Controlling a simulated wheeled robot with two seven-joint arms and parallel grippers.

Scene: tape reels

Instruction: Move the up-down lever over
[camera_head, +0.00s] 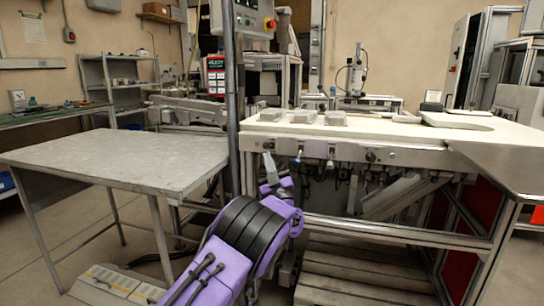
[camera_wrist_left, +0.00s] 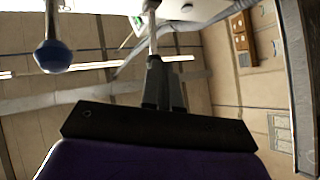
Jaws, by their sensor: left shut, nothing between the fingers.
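A lever with a round blue knob (camera_head: 298,160) hangs below the front edge of the pale workbench. The same blue knob (camera_wrist_left: 53,56) shows large at the upper left of the left wrist view, on a grey stem. My left gripper (camera_head: 269,163) is just left of the knob in the head view, under the bench edge. In the left wrist view its dark fingers (camera_wrist_left: 164,82) are together and empty, apart from the blue knob. A pale metal rod (camera_wrist_left: 151,22) shows just past the fingertips; I cannot tell whether they touch it. My right gripper is not in view.
The pale workbench (camera_head: 400,131) has several grey parts on it and a metal frame below. A bare grey table (camera_head: 120,157) stands at the left. A dark upright post (camera_head: 232,100) rises close to my left arm. Slatted wooden boards (camera_head: 360,270) lie low under the bench.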

